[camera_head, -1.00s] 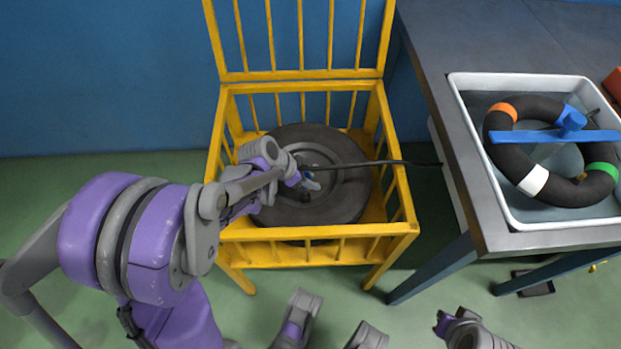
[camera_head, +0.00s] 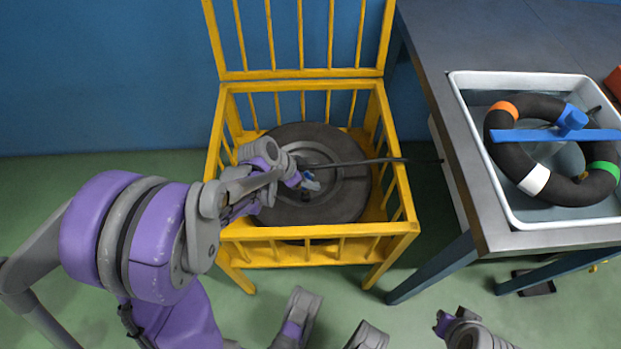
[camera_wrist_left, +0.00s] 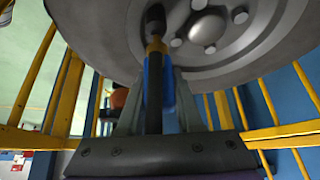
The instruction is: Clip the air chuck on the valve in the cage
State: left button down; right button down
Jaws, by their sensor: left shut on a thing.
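My left gripper (camera_head: 300,180) is over the wheel (camera_head: 345,195) inside the yellow cage (camera_head: 312,232), shut on the air chuck (camera_head: 311,182). In the left wrist view the chuck (camera_wrist_left: 153,85) shows as a dark body with blue sides and a brass-coloured collar between the fingers. Its far end points at the wheel near the hub. A black stem-like piece (camera_wrist_left: 155,18), perhaps the valve, lines up with the collar; I cannot tell if they are joined. Part of my right arm (camera_head: 455,325) shows at the bottom; its jaws are unclear.
A black hose (camera_head: 395,160) runs over the cage's right side. The cage lid (camera_head: 300,75) stands open at the back. On the grey table (camera_head: 470,40), a white tub (camera_head: 482,160) holds a dark tube (camera_head: 500,125) with coloured bands.

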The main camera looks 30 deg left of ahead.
pick_arm(q)
jog(key=shift+f+b, duration=0.5)
jog(key=shift+f, duration=0.3)
dwell(0.4)
jog(key=shift+r, duration=0.2)
dwell(0.3)
jog(key=shift+r+p, duration=0.9)
jog(key=shift+r, duration=0.1)
jog(key=shift+r, duration=0.15)
jog(key=shift+f+b, duration=0.65)
jog(key=shift+f, duration=0.75)
dwell(1.8)
jog(key=shift+r, duration=0.2)
dwell(0.3)
jog(key=shift+r+p, duration=1)
jog(key=shift+r, duration=0.2)
jog(key=shift+f, duration=0.1)
